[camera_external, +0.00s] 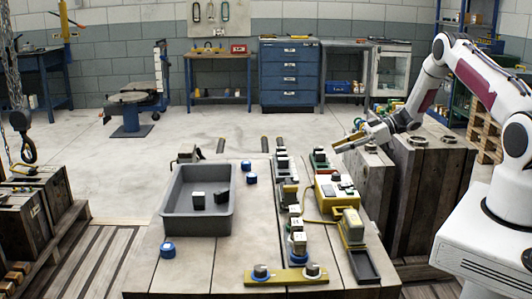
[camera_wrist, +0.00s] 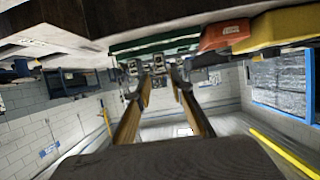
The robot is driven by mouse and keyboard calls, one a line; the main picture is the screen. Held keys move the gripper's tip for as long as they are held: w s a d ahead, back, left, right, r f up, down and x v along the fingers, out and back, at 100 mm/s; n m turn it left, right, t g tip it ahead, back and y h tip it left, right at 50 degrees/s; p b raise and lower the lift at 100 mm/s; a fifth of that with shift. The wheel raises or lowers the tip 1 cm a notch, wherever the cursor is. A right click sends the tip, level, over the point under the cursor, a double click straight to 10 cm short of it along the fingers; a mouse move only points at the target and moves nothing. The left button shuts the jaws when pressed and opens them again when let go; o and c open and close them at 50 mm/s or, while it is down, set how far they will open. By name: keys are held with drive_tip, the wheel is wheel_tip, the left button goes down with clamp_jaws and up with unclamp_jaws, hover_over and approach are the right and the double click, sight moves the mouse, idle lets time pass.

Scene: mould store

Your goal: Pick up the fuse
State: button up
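I cannot tell for certain which small part is the fuse. Two small dark blocks (camera_external: 221,196) with pale marks lie in the grey tray (camera_external: 170,212) on the wooden worktop. Several small dark and pale components (camera_external: 283,163) sit along a rail on the worktop. My gripper (camera_external: 338,148) is raised at the right, beyond the rail and well away from the tray. In the wrist view my gripper (camera_wrist: 163,82) shows two fingers apart with nothing between them. The wrist view looks across the room, tilted, with no clear sight of the tray.
Blue round knobs (camera_external: 167,250) stand around the tray. A yellow box (camera_external: 330,191) with a cable and a yellow device (camera_external: 350,228) stand right of the rail. A yellow strip with two knobs (camera_external: 287,277) lies at the front. Wooden crates (camera_external: 437,190) stand at the right.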

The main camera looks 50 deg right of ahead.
sight(320, 153)
idle(0.3)
drive_tip(key=shift+x, duration=1.3)
drive_tip(key=shift+x, duration=2.6)
clamp_jaws()
